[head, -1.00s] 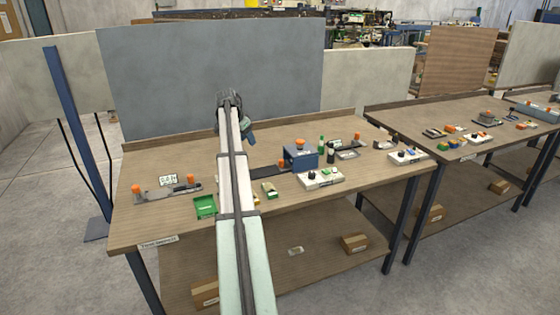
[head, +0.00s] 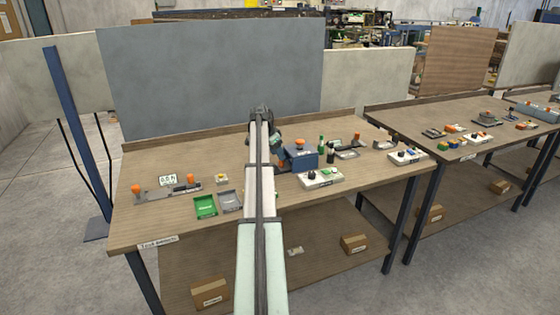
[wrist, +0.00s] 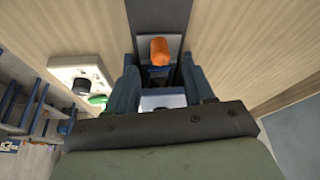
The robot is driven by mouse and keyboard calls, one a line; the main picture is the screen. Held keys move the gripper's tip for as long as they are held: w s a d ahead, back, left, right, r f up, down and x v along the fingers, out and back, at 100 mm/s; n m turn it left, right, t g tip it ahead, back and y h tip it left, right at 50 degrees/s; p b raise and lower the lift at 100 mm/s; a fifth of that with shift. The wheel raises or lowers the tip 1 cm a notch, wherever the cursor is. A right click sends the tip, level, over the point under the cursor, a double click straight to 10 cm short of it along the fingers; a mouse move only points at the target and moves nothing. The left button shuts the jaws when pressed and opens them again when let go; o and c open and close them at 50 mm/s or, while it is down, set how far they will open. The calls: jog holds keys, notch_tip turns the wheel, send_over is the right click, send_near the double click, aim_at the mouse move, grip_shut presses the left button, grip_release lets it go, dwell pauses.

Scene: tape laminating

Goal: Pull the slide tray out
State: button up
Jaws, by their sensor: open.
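In the wrist view an orange knob (wrist: 159,50) stands on a light grey plate on a dark slide rail (wrist: 160,12). I take it for the slide tray's handle. My gripper (wrist: 161,76) is open, with its two dark blue fingers on either side of the rail. The knob shows just beyond the fingertips, apart from them. In the head view my gripper (head: 277,146) is just left of the blue press (head: 306,160) with an orange top. My arm hides the slide there, and how far the tray sits inside the press cannot be told.
A white control box (wrist: 80,75) with a black knob and green button stands beside the rail; it also shows in the head view (head: 321,179). Green (head: 205,206) and grey (head: 230,201) trays lie left of my arm. Dark and green bottles stand near the press.

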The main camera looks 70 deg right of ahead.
jog(key=shift+x, duration=2.45)
jog(key=shift+r, duration=0.1)
grip_shut()
